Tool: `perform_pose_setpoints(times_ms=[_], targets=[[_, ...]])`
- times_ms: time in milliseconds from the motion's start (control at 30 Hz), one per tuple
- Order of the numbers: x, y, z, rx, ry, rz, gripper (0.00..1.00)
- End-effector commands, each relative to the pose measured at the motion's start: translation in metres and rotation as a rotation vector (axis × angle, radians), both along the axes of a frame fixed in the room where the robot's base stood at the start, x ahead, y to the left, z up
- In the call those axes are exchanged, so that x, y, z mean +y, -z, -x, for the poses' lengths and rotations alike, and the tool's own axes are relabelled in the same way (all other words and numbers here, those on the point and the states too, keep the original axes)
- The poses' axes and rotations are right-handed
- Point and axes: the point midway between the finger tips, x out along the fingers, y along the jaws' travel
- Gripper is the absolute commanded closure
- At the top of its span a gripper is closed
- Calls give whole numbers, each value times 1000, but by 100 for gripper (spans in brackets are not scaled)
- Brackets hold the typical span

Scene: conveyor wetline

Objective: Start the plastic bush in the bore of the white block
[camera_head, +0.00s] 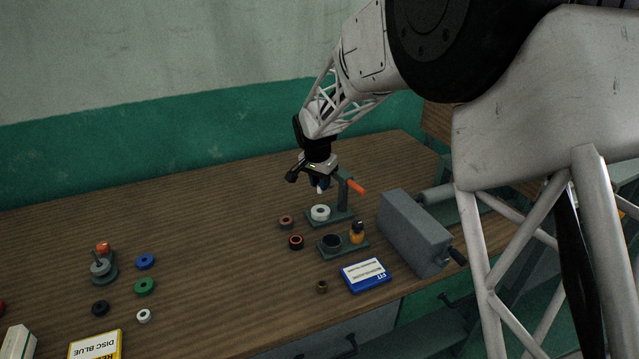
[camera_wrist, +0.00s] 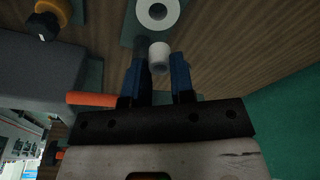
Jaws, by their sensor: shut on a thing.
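The white block (camera_head: 320,212) is a round white piece with a dark bore, standing on a grey-green base plate of a small press with an orange handle. It shows at the top of the wrist view (camera_wrist: 143,13), bore facing up. My gripper (camera_head: 320,186) is above and near the block. In the wrist view, the blue fingers of my gripper (camera_wrist: 158,75) are shut on the plastic bush (camera_wrist: 159,58), a small white cylinder jutting past the fingertips. The bush is apart from the bore, beside the block in that view. Its height above the block is hard to tell.
The orange handle (camera_head: 356,187) stands close beside my gripper. A second fixture (camera_head: 330,252) with a dark ring is in front. A grey box (camera_head: 415,233) stands right, a blue box (camera_head: 365,275) front. Several small rings lie left; the table's middle is clear.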

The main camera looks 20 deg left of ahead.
Motion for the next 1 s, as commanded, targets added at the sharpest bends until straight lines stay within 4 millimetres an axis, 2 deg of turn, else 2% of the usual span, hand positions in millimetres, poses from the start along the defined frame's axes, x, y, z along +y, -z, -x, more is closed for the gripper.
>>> perform_pose_setpoints(times_ms=[433,1000], targets=[[0,8,0,1,-1,1,100],[0,46,0,0,-2,0,100]])
